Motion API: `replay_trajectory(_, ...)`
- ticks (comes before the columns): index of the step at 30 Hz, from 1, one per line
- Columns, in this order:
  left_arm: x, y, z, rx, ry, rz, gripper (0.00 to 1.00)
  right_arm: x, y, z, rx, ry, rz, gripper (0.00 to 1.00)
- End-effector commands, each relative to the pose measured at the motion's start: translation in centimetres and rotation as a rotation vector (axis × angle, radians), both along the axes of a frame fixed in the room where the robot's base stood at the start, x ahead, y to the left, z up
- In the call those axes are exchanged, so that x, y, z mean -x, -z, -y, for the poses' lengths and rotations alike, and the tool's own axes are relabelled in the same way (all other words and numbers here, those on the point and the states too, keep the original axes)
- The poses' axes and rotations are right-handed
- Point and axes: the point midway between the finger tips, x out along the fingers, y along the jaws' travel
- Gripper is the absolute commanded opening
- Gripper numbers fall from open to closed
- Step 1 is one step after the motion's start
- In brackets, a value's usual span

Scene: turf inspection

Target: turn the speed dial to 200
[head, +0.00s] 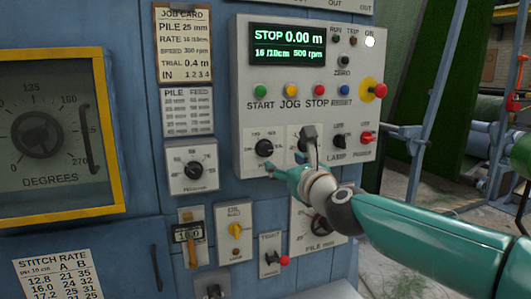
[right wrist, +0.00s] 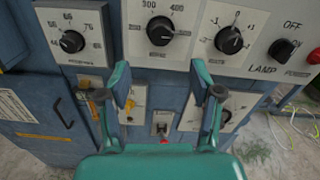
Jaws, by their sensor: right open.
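The speed dial is a round black knob on a white plate with numbers around it, among them 300 and 400. It shows in the head view (head: 264,148) and at the top of the right wrist view (right wrist: 160,31). I cannot tell exactly where its pointer stands. The green display (head: 287,46) reads STOP, 0.00 m, 16 /10cm and 500 rpm. My teal right gripper (head: 287,165) is open and empty, just below and right of the dial in the head view. In the right wrist view its fingers (right wrist: 161,82) are apart, below the dial, not around it.
The rate dial (right wrist: 229,39) sits right of the speed dial. Another dial (right wrist: 71,41) is on its left. Lamp and power switches (head: 367,138) and a red emergency button (head: 380,90) are further right. A yellow-handled switch (head: 236,229) is below. A job card (head: 184,43) says speed 300 rpm.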

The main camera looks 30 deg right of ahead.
Motion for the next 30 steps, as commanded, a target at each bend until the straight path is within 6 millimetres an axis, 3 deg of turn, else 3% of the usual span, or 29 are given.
replay_trajectory(9,0.0,-1.2,0.0,0.0,0.0,0.0,0.4,-6.9,0.0,1.7,0.002,0.001,-0.003,0.64)
replay_trajectory(15,0.0,-2.0,0.0,0.0,0.0,0.0,0.4,-9.9,-0.1,2.4,0.002,0.001,-0.002,0.64)
replay_trajectory(21,0.0,-2.3,0.0,0.0,0.0,0.0,0.4,-11.2,0.0,2.8,0.002,0.001,-0.001,0.64)
replay_trajectory(30,0.0,-2.3,0.0,0.0,0.0,0.0,0.4,-11.3,0.1,2.8,0.002,0.001,-0.001,0.64)
